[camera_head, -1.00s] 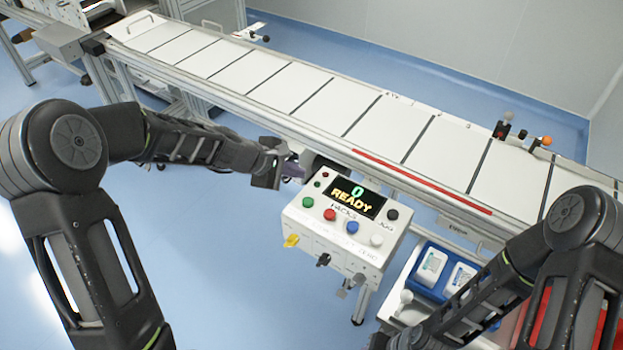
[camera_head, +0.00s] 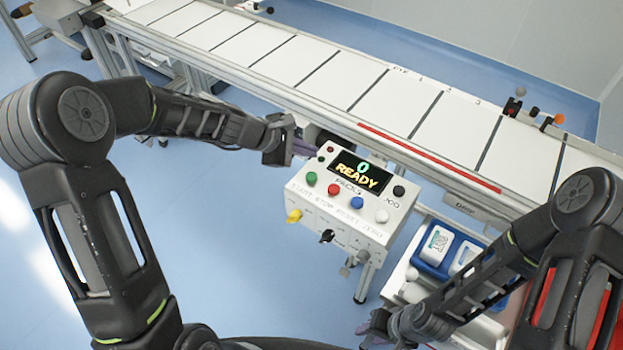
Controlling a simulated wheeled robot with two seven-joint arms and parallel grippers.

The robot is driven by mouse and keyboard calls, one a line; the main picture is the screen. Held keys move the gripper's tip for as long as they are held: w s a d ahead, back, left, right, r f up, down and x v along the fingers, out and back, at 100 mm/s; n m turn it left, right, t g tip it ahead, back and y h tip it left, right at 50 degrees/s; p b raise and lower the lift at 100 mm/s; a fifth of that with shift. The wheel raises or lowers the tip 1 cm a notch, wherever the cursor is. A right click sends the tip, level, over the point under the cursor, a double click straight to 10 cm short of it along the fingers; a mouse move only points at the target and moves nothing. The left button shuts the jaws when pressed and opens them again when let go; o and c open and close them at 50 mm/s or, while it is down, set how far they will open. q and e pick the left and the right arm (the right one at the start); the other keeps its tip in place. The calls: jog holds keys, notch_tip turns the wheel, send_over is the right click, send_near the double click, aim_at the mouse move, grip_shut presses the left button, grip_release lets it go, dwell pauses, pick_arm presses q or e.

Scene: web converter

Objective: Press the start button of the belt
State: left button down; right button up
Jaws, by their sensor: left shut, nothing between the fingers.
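The control box (camera_head: 340,215) has a screen (camera_head: 359,176) reading "0 READY". A green button (camera_head: 311,178) sits at the left of its front row, above the lettering START. Red (camera_head: 333,189), blue (camera_head: 357,202) and white (camera_head: 382,216) buttons follow to the right. My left gripper (camera_head: 303,148) is shut and empty, behind the box's upper left corner, apart from the green button. My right gripper (camera_head: 376,323) is low in the picture, below the box; its fingers are small and partly hidden, so its opening is unclear.
The white belt (camera_head: 340,85) runs behind the box, with a red strip (camera_head: 430,157) on its near rail. A black button (camera_head: 399,191) sits at the box's right. A tray with blue-and-white packs (camera_head: 437,245) stands at the right, near my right arm. Blue floor is clear left of the box.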

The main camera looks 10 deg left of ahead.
aim_at(308, 177)
pick_arm(q)
jog(key=shift+f+b, duration=2.15)
jog(key=shift+f, duration=0.65)
jog(key=shift+f+b, duration=0.4)
jog(key=shift+b, duration=0.05)
